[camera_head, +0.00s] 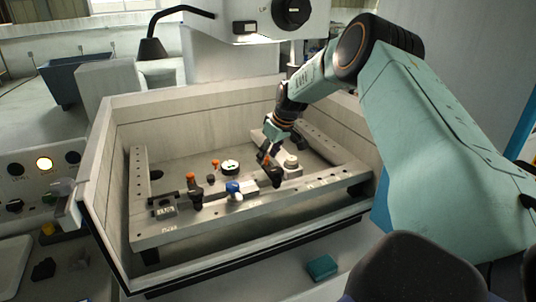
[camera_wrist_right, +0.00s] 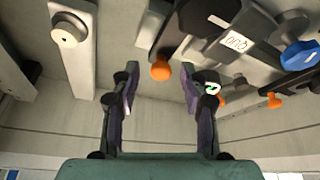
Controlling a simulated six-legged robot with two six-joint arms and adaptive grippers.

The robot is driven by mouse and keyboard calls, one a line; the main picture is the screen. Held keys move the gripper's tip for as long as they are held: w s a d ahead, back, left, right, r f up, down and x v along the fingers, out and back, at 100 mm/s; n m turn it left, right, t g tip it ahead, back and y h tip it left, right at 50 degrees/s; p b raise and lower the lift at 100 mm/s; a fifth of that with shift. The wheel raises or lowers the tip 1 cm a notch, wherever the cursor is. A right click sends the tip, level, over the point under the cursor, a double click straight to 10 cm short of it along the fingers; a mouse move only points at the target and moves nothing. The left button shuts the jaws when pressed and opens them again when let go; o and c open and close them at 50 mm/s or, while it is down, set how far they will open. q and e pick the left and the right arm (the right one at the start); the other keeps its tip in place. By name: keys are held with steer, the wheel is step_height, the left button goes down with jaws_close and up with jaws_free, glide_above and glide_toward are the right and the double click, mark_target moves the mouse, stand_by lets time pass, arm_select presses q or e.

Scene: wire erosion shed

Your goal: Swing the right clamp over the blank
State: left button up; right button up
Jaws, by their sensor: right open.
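The right clamp (camera_head: 275,176) is a dark arm with an orange knob, at the right of the front rail in the head view. In the right wrist view its orange knob (camera_wrist_right: 161,71) shows between my finger lines, near the tips. My right gripper (camera_head: 270,151) is open just above this clamp; its spread fingers (camera_wrist_right: 158,78) show no contact with the knob. A grey piece (camera_head: 249,186) between the two clamps looks like the blank; its edges are hard to make out. The left clamp (camera_head: 195,192) also has an orange knob. My left gripper is out of view.
A blue knob (camera_head: 233,187) stands between the clamps. A round white gauge (camera_head: 230,167) and a small orange-topped part (camera_head: 215,164) are behind. A block with a white button (camera_head: 291,161) stands close to the right. Tank walls (camera_head: 165,112) surround the fixture.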

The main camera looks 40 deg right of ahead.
steer(key=shift+s+r, duration=0.1)
steer(key=shift+w+a, duration=0.1)
steer(key=shift+w, duration=0.1)
steer(key=c, duration=0.4)
jaws_close()
